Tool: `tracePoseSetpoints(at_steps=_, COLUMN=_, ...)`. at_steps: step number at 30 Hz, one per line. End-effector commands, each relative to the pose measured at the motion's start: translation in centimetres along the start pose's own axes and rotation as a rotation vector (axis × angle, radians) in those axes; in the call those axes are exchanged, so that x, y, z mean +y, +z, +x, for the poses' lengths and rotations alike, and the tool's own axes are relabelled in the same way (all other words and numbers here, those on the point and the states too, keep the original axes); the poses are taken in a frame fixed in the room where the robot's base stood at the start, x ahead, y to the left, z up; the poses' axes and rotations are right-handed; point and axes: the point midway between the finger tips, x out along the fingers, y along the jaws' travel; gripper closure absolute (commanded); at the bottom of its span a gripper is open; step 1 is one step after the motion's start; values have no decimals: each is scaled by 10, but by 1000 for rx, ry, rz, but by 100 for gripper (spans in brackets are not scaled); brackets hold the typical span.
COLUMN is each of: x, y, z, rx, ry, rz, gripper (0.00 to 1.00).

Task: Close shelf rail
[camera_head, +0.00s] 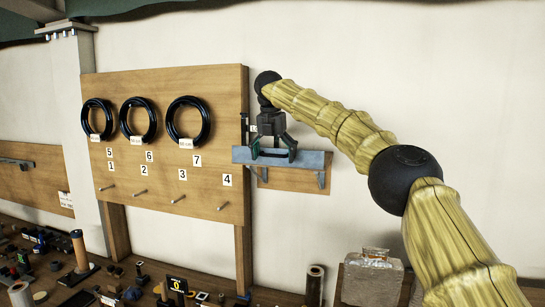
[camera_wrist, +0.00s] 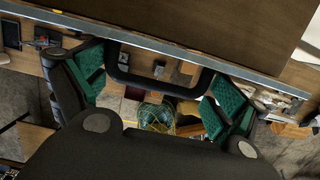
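A small shelf (camera_head: 310,160) with a blue-grey front rail is fixed to the wall, right of the wooden board. My gripper (camera_head: 272,152) is at the shelf's rail, its two fingers spread and pointing down. In the wrist view, the green-padded fingers of my gripper (camera_wrist: 158,82) are wide apart. A dark U-shaped bar (camera_wrist: 160,84) lies between them, beside a long grey rail edge (camera_wrist: 240,72). I cannot tell whether the fingers touch the bar or the rail. Nothing is clearly gripped.
The wooden board (camera_head: 150,90) carries three black rings (camera_head: 188,120), number labels and several pegs. The wall above the shelf is bare.

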Motion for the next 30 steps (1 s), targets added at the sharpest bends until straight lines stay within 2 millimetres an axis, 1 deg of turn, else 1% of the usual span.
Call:
tracePoseSetpoints(at_steps=8, x=2, y=-1, z=-1, rx=-1, ry=1, rz=-3, gripper=2)
tracePoseSetpoints(at_steps=11, x=2, y=-1, z=-5, rx=-1, ry=1, rz=-2, gripper=2)
tracePoseSetpoints(at_steps=14, x=2, y=0, z=-15, rx=-2, ry=1, rz=-2, gripper=2)
tracePoseSetpoints(at_steps=21, x=0, y=0, z=-52, rx=-1, ry=1, rz=1, gripper=2)
tracePoseSetpoints(at_steps=27, x=0, y=1, z=-68, rx=0, ry=1, rz=1, gripper=2)
tracePoseSetpoints(at_steps=30, x=0, y=1, z=-72, rx=0, ry=1, rz=-1, gripper=2)
